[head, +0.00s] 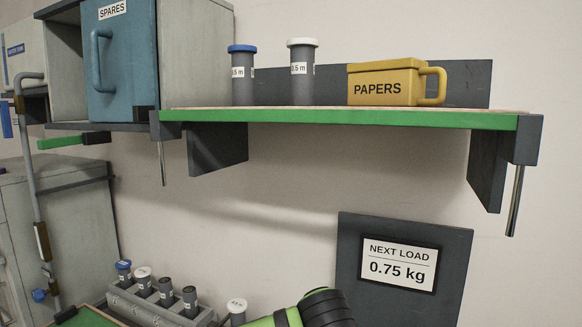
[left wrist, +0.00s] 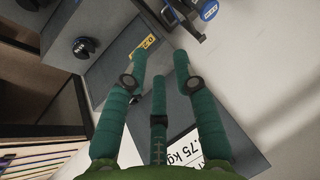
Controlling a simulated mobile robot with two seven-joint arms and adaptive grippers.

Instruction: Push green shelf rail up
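The green shelf rail (head: 340,118) runs along the front edge of a shelf in the head view, roughly level, between dark end brackets. Another short green bar (head: 62,141) sticks out farther left, under the cabinet. My left gripper (left wrist: 160,66) shows in the left wrist view, with teal fingers spread apart and nothing between them. It is in front of a dark panel with a load sign (left wrist: 188,147). The rail is not recognisable in that view. A green and black arm part of mine shows at the bottom of the head view. My right gripper is not in view.
On the shelf stand a blue-capped tube (head: 242,78), a white-capped tube (head: 302,75) and a yellow PAPERS box (head: 385,85). Metal rods (head: 515,200) hang below the shelf ends. A tube rack (head: 160,305) stands lower left. The wall below the shelf is mostly clear.

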